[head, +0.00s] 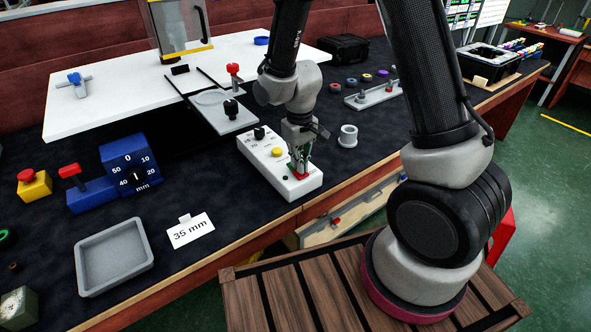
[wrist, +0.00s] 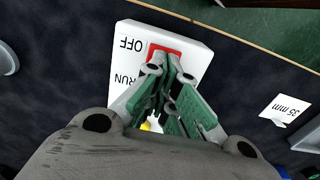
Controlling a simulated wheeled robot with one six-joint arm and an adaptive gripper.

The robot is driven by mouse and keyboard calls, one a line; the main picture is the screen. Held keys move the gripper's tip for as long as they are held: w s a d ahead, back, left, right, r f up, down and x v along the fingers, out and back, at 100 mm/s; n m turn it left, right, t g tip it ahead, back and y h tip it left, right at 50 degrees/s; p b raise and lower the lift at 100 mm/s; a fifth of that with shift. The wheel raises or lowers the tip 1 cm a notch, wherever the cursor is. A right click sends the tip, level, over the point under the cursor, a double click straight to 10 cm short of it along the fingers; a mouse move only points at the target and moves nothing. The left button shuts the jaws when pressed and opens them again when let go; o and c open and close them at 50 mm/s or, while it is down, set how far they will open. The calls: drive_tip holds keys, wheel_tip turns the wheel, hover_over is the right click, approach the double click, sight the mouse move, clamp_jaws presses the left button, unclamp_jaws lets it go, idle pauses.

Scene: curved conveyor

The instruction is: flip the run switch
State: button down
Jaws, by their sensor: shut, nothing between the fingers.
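The run switch is a red rocker (wrist: 156,48) set in the front end of a white control box (head: 285,184). In the wrist view the box (wrist: 196,36) carries the labels OFF and RUN beside the red part. My gripper (head: 300,172) points down over this end of the box. In the wrist view its green-sided fingers (wrist: 168,62) are shut together with nothing between them, and the tips overlap the red part. I cannot tell whether they touch it. The fingers hide much of the switch, so its position is unclear.
The box also has a yellow button (head: 276,152) and a black knob (head: 259,133). A grey ring-like part (head: 348,136) stands to its right. A 35 mm card (head: 190,231) and a grey tray (head: 114,259) lie to the left. Dark mat is bare between box and card.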

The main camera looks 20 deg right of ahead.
drive_tip(key=shift+r, duration=3.3)
drive_tip(key=s+d+r+m+t, duration=0.1)
drive_tip(key=s+d+r+t, duration=0.1)
drive_tip(key=s+d+r, duration=0.5)
drive_tip(key=s+d+r+m+t, duration=0.2)
drive_tip(key=s+d+r, duration=0.5)
drive_tip(key=s+r, duration=0.5)
drive_tip(key=shift+d+r+m, duration=0.3)
drive_tip(key=shift+d+r, duration=0.1)
drive_tip(key=shift+r, duration=0.8)
